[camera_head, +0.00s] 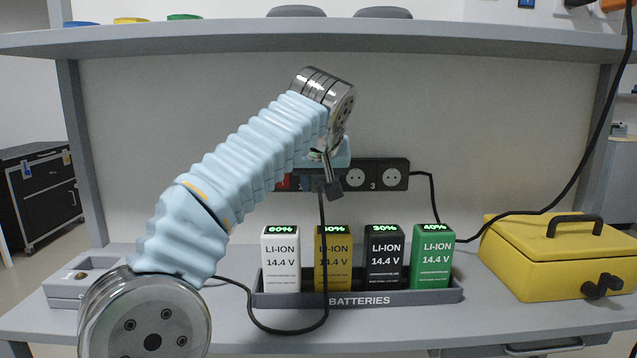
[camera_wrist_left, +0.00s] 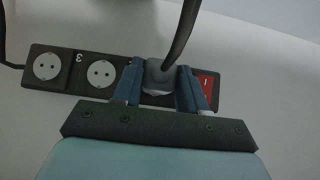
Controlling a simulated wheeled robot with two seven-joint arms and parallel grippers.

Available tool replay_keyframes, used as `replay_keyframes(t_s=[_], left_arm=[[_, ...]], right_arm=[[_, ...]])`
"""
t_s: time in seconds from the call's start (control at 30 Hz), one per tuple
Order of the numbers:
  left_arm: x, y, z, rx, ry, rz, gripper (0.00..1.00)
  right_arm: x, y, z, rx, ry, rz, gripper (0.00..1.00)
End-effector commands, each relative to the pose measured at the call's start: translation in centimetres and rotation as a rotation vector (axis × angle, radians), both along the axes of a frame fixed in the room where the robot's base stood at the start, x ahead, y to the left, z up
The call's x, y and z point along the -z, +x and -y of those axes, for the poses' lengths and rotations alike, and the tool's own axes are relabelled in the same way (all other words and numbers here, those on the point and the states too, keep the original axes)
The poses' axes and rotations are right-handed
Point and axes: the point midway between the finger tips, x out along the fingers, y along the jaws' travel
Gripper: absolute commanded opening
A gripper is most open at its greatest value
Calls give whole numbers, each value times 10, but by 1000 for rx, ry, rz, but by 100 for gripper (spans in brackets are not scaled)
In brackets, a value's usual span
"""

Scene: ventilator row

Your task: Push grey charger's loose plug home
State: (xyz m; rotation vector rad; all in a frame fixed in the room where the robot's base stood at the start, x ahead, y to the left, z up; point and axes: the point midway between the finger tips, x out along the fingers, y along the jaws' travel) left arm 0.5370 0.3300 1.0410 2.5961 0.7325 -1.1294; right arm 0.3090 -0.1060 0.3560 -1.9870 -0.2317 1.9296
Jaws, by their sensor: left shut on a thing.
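The grey charger (camera_head: 70,292) sits at the left of the bench, partly behind my left arm. A black cable (camera_head: 250,312) comes out from behind my arm, loops across the bench and rises to my left gripper (camera_head: 331,182). In the left wrist view, the gripper (camera_wrist_left: 158,88) is shut on a grey plug (camera_wrist_left: 157,72) with its cable (camera_wrist_left: 183,32). The plug is at the dark power strip (camera_head: 398,166), which also shows in the left wrist view (camera_wrist_left: 74,84), beside its red switch (camera_wrist_left: 206,86). How deep the plug sits is hidden. My right gripper is not in view.
A battery tray (camera_head: 420,297) with several upright batteries stands below the strip. A yellow case (camera_head: 525,272) is at the right. Another black cable (camera_head: 433,195) runs from the strip's right end. A shelf (camera_head: 470,38) overhangs above. The bench front is mostly clear.

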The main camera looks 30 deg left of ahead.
Motion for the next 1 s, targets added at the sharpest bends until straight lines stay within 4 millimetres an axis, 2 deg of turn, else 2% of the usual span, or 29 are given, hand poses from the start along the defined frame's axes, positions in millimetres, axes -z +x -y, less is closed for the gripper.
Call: replay_keyframes(t_s=[0.43, 0.47, 0.6, 0.63, 1.0], left_arm=[[0, 1, -1, 0, 2, 3, 0], [0, 1, -1, 0, 2, 3, 46], [0, 1, -1, 0, 1, 2, 68], [0, 1, -1, 0, 1, 2, 72], [-5, -3, 2, 2, 0, 1, 72]], right_arm=[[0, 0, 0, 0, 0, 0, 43], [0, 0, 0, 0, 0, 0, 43], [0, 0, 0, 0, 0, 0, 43], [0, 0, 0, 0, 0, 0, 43], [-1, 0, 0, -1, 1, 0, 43]])
